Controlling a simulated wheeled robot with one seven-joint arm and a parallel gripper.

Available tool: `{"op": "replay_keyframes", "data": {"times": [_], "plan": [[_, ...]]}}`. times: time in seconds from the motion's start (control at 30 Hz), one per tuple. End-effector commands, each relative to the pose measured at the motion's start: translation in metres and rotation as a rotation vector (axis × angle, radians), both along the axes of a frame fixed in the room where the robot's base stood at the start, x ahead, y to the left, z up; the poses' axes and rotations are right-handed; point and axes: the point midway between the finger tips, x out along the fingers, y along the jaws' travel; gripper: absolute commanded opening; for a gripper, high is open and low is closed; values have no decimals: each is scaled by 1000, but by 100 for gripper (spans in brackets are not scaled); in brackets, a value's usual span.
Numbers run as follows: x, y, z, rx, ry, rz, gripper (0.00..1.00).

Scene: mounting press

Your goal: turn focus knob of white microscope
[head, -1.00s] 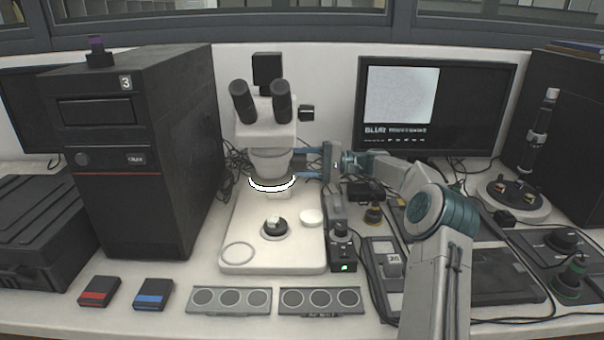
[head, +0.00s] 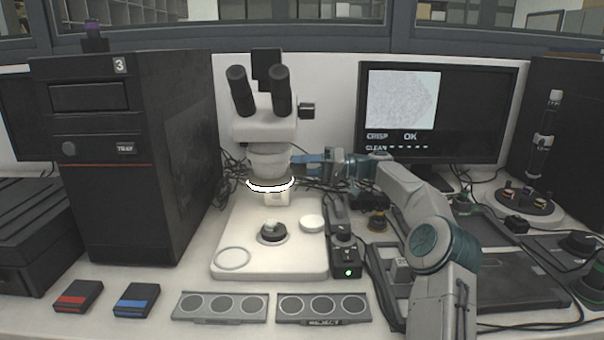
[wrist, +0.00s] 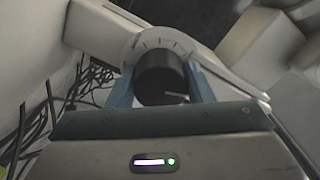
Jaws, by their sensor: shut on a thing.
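The white microscope (head: 266,130) stands on its pale base plate (head: 225,235) left of centre in the head view, with black eyepieces and a bright ring light (head: 270,186). My gripper (head: 306,163) reaches in from the right to the side of the microscope, below its head. In the wrist view the black focus knob (wrist: 160,78) sits between my blue fingers, which are shut on it. A dial with tick marks (wrist: 157,42) lies behind the knob, and a pale line marks the knob's face. In the head view the knob is hidden by my gripper.
The monitor (head: 403,100) shows a sharp grainy picture with "CRISP OK" and "CLEAN" under it. A black control box (head: 345,258) with a green light and loose cables lie near my arm. A black tower (head: 130,160) stands at the left.

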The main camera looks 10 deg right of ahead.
Motion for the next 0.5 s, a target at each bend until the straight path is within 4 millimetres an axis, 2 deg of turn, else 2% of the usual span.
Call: {"op": "replay_keyframes", "data": {"times": [0.5], "plan": [[0, 0, -1, -16, -76, 1, 24]]}}
